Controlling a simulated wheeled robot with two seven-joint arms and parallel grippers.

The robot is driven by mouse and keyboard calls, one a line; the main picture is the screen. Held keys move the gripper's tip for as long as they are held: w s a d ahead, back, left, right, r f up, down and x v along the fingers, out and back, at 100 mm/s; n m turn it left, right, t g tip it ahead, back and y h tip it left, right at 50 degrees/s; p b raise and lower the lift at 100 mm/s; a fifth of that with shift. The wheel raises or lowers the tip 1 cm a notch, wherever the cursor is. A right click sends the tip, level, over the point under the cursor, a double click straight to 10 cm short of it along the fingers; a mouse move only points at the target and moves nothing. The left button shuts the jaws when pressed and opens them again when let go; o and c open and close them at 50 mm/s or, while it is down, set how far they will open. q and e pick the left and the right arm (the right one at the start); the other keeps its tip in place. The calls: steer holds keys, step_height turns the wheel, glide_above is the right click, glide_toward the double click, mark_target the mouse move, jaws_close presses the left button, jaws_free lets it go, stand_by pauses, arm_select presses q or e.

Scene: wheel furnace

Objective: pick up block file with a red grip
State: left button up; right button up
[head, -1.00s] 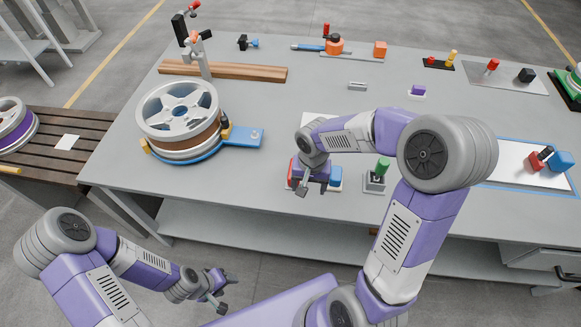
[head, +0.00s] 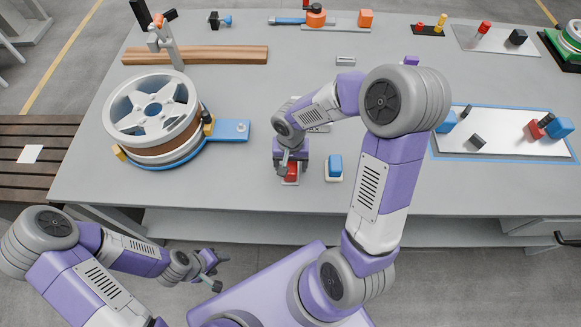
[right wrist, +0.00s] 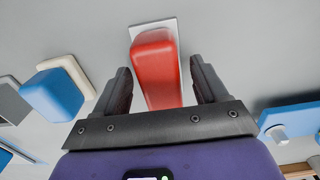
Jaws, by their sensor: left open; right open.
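The block file with a red grip (head: 291,172) stands near the front edge of the grey table, mostly under my right gripper (head: 287,165) in the head view. In the right wrist view the red grip (right wrist: 156,65) rises from a light plate, between the two dark fingers of my right gripper (right wrist: 160,85). The fingers are open, one on each side, with visible gaps to the grip. Whether they are at grip height is hard to tell. My left gripper (head: 212,277) is open and empty, in front of the table and away from it.
A blue-gripped block (head: 335,166) stands close to the right of the red one; it also shows in the right wrist view (right wrist: 57,92). A wheel on a blue fixture (head: 158,115) is to the left. A white board (head: 500,145) with small blocks lies to the right.

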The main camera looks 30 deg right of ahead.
steer(key=shift+f, duration=0.2)
steer(key=shift+c, duration=0.3)
steer(key=c, duration=1.1)
step_height(320, 180, up, 10)
steer(key=p, duration=0.3)
steer(key=o, duration=0.6)
steer(key=c, duration=0.4)
steer(key=shift+o, duration=0.2)
steer(key=w+a+f+n, duration=0.1)
steer(key=f+n, duration=0.1)
steer(key=w+a+f+n, duration=0.1)
steer(key=a+f, duration=0.1)
steer(key=w+a+f+n, duration=0.1)
steer(key=a+f+n, duration=0.1)
steer(key=f, duration=0.1)
steer(key=shift+n, duration=0.3)
steer(key=shift+a+f+n, duration=0.2)
steer(key=shift+f+n, duration=0.1)
